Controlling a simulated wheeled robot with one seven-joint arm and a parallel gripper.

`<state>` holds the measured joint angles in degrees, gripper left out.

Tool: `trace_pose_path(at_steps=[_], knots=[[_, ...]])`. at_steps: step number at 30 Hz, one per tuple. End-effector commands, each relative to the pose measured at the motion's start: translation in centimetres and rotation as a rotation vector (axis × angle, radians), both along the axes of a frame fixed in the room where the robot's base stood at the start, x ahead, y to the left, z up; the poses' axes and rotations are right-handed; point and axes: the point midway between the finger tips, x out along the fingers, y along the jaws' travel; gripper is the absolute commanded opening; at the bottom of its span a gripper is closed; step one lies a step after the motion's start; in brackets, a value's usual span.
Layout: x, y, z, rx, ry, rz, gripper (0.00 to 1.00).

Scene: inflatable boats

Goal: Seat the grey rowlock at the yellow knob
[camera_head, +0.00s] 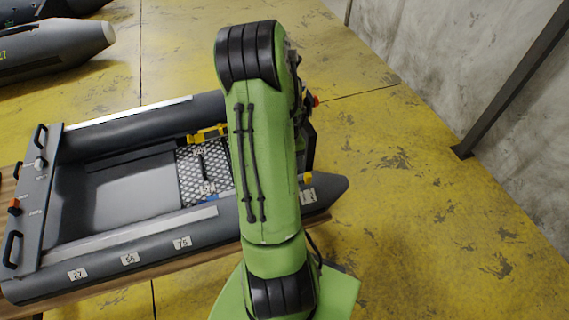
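A small yellow knob (308,177) shows on the near tube at the boat's pointed right end, just right of my green arm. I cannot make out the grey rowlock for certain. A thin dark upright piece (202,166) stands on the patterned metal plate (188,178) inside the boat; it is too small to identify. My arm crosses the front of the boat and hides part of its right end. My gripper's fingers are hidden behind the arm, so neither their opening nor anything held shows.
The grey inflatable boat (150,258) carries small number tags along its near tube. A yellow fitting (207,133) sits by the far tube. Another boat (60,48) lies at the back left. A concrete wall (500,90) stands right; yellow floor (430,210) before it is clear.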

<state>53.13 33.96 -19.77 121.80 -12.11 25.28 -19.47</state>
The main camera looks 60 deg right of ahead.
Motion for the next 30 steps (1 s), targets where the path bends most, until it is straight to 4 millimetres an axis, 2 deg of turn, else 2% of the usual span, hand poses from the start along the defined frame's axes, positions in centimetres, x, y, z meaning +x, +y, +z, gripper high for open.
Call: trace_pose_path(at_steps=[14, 30], knots=[[0.0, 0.0, -0.1, 0.000, 0.000, 0.000, 0.42], [0.0, 0.0, -2.7, 0.000, 0.000, 0.000, 0.42]])
